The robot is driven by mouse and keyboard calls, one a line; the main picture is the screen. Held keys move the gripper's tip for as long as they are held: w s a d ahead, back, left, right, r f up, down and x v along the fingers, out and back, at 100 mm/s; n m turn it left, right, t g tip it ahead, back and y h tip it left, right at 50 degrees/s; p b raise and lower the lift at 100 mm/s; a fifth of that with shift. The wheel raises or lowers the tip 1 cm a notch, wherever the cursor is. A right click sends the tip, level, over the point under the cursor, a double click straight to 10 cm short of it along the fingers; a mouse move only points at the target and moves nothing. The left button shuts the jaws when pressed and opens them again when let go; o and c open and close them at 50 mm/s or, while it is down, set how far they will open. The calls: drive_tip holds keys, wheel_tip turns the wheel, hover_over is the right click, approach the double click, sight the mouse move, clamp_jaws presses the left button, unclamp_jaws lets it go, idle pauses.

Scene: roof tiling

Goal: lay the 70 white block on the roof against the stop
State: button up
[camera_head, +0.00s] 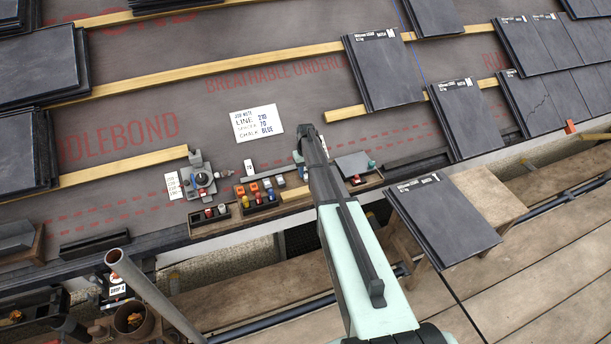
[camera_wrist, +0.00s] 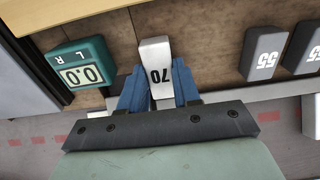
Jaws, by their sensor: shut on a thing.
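The white block marked 70 (camera_wrist: 155,52) stands between the two blue fingers of my gripper (camera_wrist: 158,88) in the wrist view, its number upside down. My gripper is shut on it. The block is over the brown wooden tray; I cannot tell whether it still touches the tray floor. In the head view my gripper (camera_head: 300,160) reaches the tray at the roof's lower edge, and the arm hides much of the block. The roof (camera_head: 230,110) is grey underlay with wooden battens. I cannot tell for sure which part is the stop.
Grey blocks marked 55 (camera_wrist: 264,52) stand to the right in the wrist view, and a teal gauge reading 0.0 (camera_wrist: 80,72) to the left. A job note (camera_head: 257,123) lies on the underlay. A grey device with a red knob (camera_head: 202,178) stands left of the tray (camera_head: 205,228). Slates (camera_head: 385,75) lie around.

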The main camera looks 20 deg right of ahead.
sight(306, 172)
drive_tip(key=c, duration=0.4)
drive_tip(key=shift+r, duration=0.1)
drive_tip(key=shift+r, duration=2.45)
